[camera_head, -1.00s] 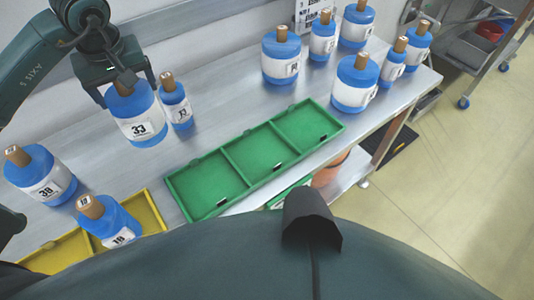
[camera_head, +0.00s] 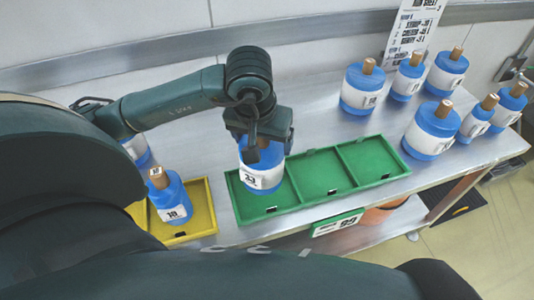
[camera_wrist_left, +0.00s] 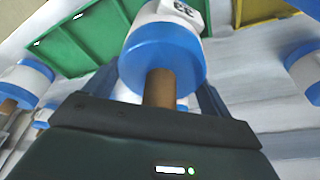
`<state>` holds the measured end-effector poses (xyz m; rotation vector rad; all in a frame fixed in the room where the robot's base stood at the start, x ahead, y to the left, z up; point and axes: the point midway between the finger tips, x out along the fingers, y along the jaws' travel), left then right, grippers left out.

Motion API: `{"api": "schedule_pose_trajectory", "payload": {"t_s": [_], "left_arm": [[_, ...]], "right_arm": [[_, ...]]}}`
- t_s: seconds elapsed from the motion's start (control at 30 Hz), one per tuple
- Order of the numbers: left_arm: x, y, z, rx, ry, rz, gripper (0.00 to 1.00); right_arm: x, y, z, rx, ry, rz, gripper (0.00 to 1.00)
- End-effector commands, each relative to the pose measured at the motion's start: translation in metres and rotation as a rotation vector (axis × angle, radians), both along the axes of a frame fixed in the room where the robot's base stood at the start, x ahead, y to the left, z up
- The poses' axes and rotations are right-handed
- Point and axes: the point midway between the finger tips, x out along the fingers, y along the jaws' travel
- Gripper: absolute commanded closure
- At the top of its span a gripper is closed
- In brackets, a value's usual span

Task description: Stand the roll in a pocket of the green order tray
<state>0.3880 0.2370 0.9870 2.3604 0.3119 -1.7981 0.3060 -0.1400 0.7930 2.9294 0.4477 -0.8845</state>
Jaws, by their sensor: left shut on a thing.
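My left gripper (camera_head: 258,140) is shut on the cardboard core of a blue roll (camera_head: 262,172) with a white label reading 33. The roll hangs upright, core up, over the left pocket of the green order tray (camera_head: 322,202). I cannot tell whether its base touches the pocket floor. The middle and right pockets are empty. The left wrist view shows the roll (camera_wrist_left: 160,55) with its core (camera_wrist_left: 160,88) between the fingers, and the green tray (camera_wrist_left: 88,38) beside it. My right gripper is not in view.
A yellow tray (camera_head: 202,215) left of the green one holds a blue roll (camera_head: 171,196). Another roll (camera_head: 138,150) is partly hidden by my arm. Several rolls, including a large one (camera_head: 431,128), stand at the right. A sign (camera_head: 412,30) stands at the back.

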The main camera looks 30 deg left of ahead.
Motion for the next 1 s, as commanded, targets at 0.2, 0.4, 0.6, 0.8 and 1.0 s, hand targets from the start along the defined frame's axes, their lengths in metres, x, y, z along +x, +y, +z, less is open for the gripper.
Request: {"api": "schedule_pose_trajectory", "payload": {"t_s": [0.2,0.4,0.6,0.8,1.0], "left_arm": [[0.000,0.000,-0.019,-0.002,0.000,-0.001,0.88],[0.000,0.000,-0.044,-0.001,-0.002,-0.001,0.88],[0.001,0.000,-0.047,-0.002,-0.007,-0.001,0.88],[0.001,0.000,-0.050,-0.001,-0.008,-0.001,0.88],[0.000,0.000,-0.051,0.000,-0.002,-0.001,0.06]], "right_arm": [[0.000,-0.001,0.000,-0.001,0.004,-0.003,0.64],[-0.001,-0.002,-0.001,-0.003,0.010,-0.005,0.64],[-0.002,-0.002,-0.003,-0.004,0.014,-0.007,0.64],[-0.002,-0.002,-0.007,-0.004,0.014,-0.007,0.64],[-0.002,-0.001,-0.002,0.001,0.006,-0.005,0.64]]}}
